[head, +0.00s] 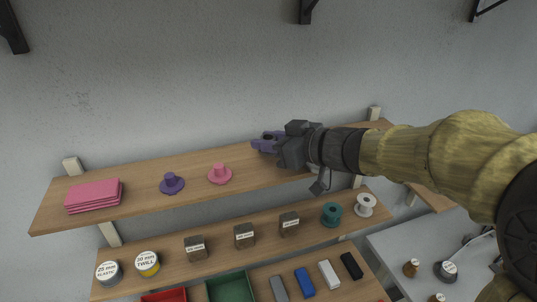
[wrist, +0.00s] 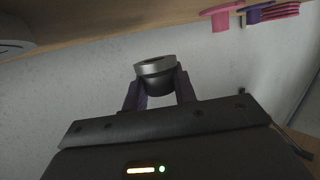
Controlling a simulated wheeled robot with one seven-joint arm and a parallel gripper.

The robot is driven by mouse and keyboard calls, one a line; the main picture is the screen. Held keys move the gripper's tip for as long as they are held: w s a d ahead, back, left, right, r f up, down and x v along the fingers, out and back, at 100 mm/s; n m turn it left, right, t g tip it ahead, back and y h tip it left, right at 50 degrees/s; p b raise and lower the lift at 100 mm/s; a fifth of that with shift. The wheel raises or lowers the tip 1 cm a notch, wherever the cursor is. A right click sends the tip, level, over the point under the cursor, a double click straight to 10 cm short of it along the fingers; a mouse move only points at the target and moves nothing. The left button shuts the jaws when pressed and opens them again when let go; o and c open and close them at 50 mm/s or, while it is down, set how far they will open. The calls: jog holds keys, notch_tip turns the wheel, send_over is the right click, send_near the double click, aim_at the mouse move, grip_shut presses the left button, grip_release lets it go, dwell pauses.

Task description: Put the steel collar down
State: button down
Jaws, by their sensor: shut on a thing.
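The steel collar (wrist: 155,67) is a short silver ring with a dark lower part in the wrist view. My gripper (wrist: 157,82) is shut on it, with a purple finger at each side. In the head view my gripper (head: 266,143) is over the right part of the upper wooden shelf (head: 125,205). There the collar is mostly hidden, and only a small dark shape shows between the purple fingers. I cannot tell whether the collar touches the shelf.
The upper shelf bears a pink stack (head: 93,195), a purple knobbed piece (head: 172,184) and a pink one (head: 220,174). A pale thing is partly hidden under my gripper. The lower shelf (head: 215,265) holds tins, boxes and spools. Bare shelf shows between pink piece and gripper.

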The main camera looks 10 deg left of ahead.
aim_at(269, 165)
jog(key=shift+w+f, duration=0.1)
jog(key=shift+f, duration=1.8)
jog(key=shift+f, duration=0.1)
jog(key=c, duration=1.1)
grip_release()
